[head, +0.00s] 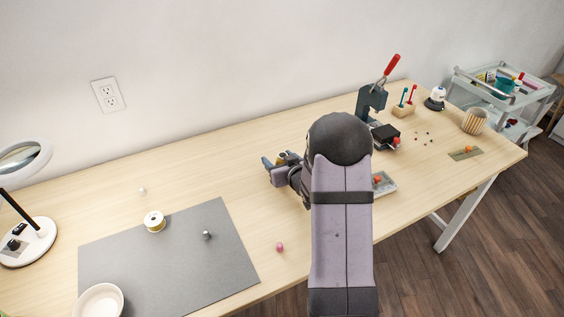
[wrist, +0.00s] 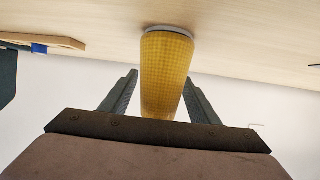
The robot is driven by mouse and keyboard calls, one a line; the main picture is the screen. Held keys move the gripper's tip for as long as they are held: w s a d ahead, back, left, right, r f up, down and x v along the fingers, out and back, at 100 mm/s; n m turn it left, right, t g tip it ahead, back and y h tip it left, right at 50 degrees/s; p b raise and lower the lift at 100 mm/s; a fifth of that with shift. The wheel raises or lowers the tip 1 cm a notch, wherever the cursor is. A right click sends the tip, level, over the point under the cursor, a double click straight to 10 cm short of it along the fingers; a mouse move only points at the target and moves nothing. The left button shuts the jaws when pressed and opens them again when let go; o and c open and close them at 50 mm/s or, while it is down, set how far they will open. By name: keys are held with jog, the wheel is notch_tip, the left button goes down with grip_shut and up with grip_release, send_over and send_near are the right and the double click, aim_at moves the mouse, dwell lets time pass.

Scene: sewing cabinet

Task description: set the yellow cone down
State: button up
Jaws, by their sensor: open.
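The yellow cone (wrist: 166,75) shows in the wrist view, a textured thread cone with a pale rim at its base. Its base meets the pale wooden table, and it looks upright there. My gripper (wrist: 160,74) is open, with one finger on each side of the cone.
A wooden piece with a blue band (wrist: 40,48) lies near the gripper. A red-handled press (head: 371,100) stands behind my arm, and a small grey tray (head: 386,187) right of it. A grey mat (head: 170,260), thread spool (head: 154,221) and bowl (head: 100,302) are at left.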

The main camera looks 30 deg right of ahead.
jog(key=shift+r, duration=0.2)
jog(key=d+v, duration=0.1)
jog(key=v, duration=1)
jog(key=shift+s+a, duration=0.45)
